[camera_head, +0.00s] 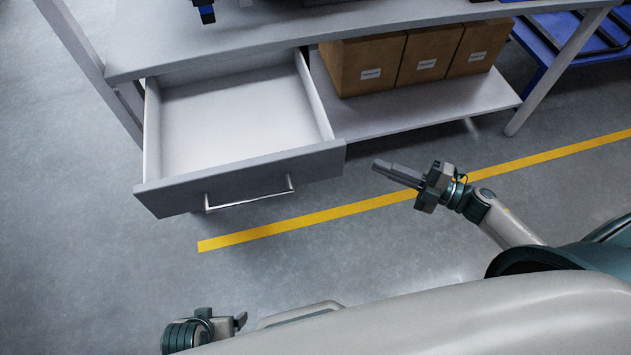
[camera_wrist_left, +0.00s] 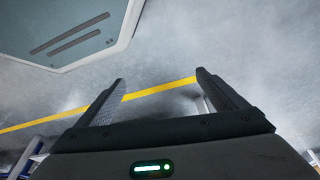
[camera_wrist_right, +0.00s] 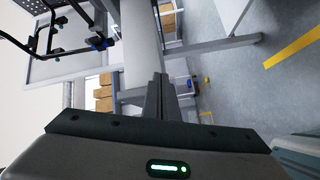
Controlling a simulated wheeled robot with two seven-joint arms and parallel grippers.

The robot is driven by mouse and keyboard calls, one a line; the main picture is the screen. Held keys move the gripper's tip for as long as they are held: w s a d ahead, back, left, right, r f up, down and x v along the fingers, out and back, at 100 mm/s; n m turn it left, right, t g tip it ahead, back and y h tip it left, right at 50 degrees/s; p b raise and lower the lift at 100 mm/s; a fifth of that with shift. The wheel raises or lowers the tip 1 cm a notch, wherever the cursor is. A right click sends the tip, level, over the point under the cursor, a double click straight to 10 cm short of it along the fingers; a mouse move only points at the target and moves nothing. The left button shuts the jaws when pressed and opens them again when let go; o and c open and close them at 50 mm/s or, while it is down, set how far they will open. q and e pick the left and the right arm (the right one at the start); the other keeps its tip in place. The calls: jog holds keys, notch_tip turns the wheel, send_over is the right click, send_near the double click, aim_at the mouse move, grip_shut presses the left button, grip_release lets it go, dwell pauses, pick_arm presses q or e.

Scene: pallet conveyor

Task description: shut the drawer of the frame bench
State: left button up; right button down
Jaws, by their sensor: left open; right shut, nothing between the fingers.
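The bench drawer (camera_head: 240,180) is pulled well out from under the frame bench (camera_head: 250,48) in the head view. It is empty, with a grey front and a bar handle (camera_head: 249,197). My right gripper (camera_head: 378,166) is shut with nothing in it, to the right of the drawer front and apart from it. It also shows in the right wrist view (camera_wrist_right: 159,78), with its fingers together. My left gripper (camera_head: 241,318) is low in the head view, below the drawer and away from it. In the left wrist view its fingers (camera_wrist_left: 160,85) are spread and empty above the floor.
Several cardboard boxes (camera_head: 370,68) stand on the bench's lower shelf (camera_head: 430,105), right of the drawer. A yellow line (camera_head: 330,213) crosses the floor in front. A blue rack (camera_head: 570,30) stands at the far right. The floor before the drawer is clear.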

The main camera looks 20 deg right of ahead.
aim_at(328, 174)
pick_arm(q)
notch_tip(328, 174, up, 6)
jog(key=b, duration=0.3)
jog(key=shift+d+r, duration=0.2)
jog(key=shift+r, duration=0.05)
pick_arm(e)
jog(key=s+a+r+n+g+y, duration=0.3)
jog(key=s+a+r+n+g, duration=0.2)
jog(key=s+n+g, duration=0.2)
jog(key=shift+r+n+y, duration=0.15)
jog(key=shift+n+y, duration=0.25)
jog(key=shift+n, duration=0.8)
jog(key=shift+a, duration=0.2)
pick_arm(q)
jog(key=shift+s+a+p, duration=0.5)
jog(key=shift+a, duration=0.4)
pick_arm(e)
jog(key=shift+w+a, duration=1.05)
jog(key=shift+a, duration=0.55)
jog(key=shift+w+a, duration=1.05)
jog(key=shift+a, duration=0.5)
jog(key=shift+w+a, duration=1.05)
jog(key=shift+a, duration=0.55)
